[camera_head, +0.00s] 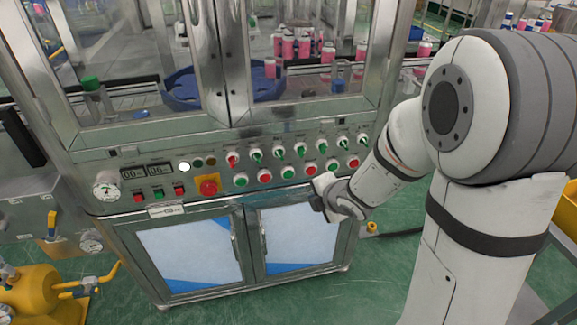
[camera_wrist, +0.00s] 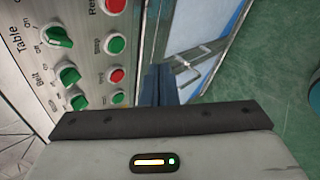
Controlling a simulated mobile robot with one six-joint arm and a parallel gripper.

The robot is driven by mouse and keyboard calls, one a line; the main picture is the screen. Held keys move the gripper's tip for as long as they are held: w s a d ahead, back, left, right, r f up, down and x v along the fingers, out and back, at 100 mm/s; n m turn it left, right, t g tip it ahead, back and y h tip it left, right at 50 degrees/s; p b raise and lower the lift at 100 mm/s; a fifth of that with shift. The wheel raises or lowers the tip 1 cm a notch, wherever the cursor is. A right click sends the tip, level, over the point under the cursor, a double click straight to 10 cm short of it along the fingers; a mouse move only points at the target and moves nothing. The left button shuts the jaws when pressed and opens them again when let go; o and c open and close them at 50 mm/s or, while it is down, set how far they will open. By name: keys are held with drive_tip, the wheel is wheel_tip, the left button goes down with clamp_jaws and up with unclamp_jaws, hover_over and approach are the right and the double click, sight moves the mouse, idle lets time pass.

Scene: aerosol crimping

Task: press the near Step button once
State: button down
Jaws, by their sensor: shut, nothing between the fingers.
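The control panel (camera_head: 215,175) has a lower row of alternating green and red push buttons. In the wrist view, one green button (camera_wrist: 115,44) has a small label that seems to read Step, though it is blurred; in the head view it appears to be the green button near the right end (camera_head: 332,165). Another green button (camera_wrist: 118,98) sits lower in the wrist view; its label is too small to read. My gripper (camera_head: 319,203) is just below the button row's right part, in front of the cabinet. Its dark fingers (camera_wrist: 160,78) are shut and empty, apart from the buttons.
Green selector knobs (camera_wrist: 68,75) sit above the buttons. A red emergency stop (camera_head: 208,187) is further left. Cabinet doors (camera_head: 190,252) with a handle lie below the panel. Pink cans (camera_head: 328,54) stand behind the glass. A yellow machine (camera_head: 35,290) is at lower left.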

sight(288, 174)
drive_tip(key=a+f+n+y, duration=0.1)
drive_tip(key=a+f+n, duration=0.1)
drive_tip(key=a+n, duration=0.1)
drive_tip(key=shift+s+a+f+g+y, duration=0.2)
drive_tip(key=shift+f+g+y, duration=0.1)
drive_tip(key=shift+y, duration=0.1)
drive_tip(key=w+a+p, duration=0.2)
drive_tip(key=w, duration=0.6)
drive_tip(key=shift+w+a, duration=0.15)
drive_tip(key=shift+w, duration=0.1)
drive_tip(key=shift+w, duration=0.15)
idle(1.7)
drive_tip(key=shift+w+a, duration=0.1)
drive_tip(key=shift+w, duration=0.15)
